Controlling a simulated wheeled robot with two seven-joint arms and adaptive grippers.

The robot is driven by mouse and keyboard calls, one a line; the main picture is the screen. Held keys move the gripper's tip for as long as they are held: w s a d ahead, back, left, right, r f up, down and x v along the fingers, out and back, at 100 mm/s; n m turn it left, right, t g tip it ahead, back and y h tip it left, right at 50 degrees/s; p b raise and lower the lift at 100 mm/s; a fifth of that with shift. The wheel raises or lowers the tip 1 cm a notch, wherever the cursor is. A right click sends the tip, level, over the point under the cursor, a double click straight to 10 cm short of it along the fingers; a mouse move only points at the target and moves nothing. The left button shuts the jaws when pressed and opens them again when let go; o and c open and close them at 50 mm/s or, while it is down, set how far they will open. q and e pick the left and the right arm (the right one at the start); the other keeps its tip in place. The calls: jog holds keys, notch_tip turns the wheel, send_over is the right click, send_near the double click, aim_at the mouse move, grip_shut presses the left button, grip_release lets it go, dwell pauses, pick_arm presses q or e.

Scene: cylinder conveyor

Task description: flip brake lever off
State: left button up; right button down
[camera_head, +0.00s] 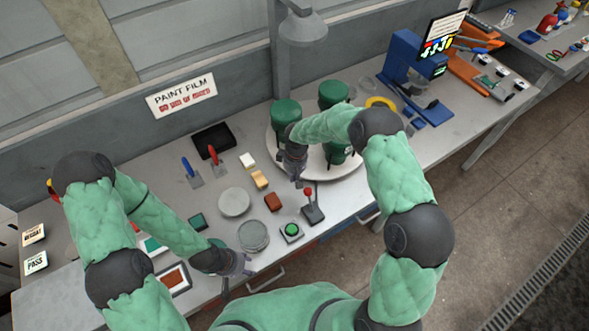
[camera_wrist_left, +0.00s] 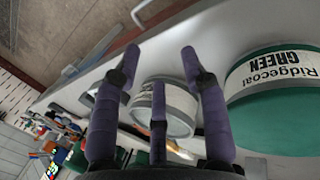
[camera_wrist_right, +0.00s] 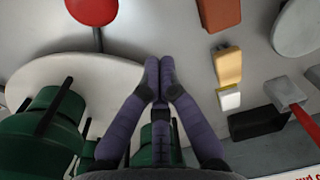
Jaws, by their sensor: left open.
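The brake lever (camera_head: 309,198) has a red ball knob on a short dark stalk with a dark base, near the front edge of the bench. Its red knob (camera_wrist_right: 93,10) shows at the top of the right wrist view, cut off by the frame. My right gripper (camera_head: 298,177) hangs just behind the knob and is apart from it. In the right wrist view its fingertips (camera_wrist_right: 160,68) are together with nothing between them. My left gripper (camera_head: 238,278) is open and empty at the front edge, left of the lever. Its spread fingers (camera_wrist_left: 160,55) show in the left wrist view.
A green push button (camera_head: 291,231) stands just left of the lever. A brown block (camera_head: 273,202) lies behind it. A white round plate (camera_head: 316,168) with green cans (camera_head: 286,111) stands behind the lever. A round tin (camera_head: 253,236) is near my left gripper.

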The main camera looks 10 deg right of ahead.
aim_at(311, 202)
pick_arm(q)
jog(key=shift+r, duration=0.1)
jog(key=shift+r+p, duration=0.5)
jog(key=shift+p, duration=0.05)
jog(key=shift+r, duration=0.15)
pick_arm(e)
jog(key=s, duration=0.1)
jog(key=s+d, duration=0.1)
jog(key=s, duration=0.1)
jog(key=shift+s+d, duration=0.2)
jog(key=shift+d, duration=0.2)
pick_arm(q)
jog(key=shift+f, duration=0.2)
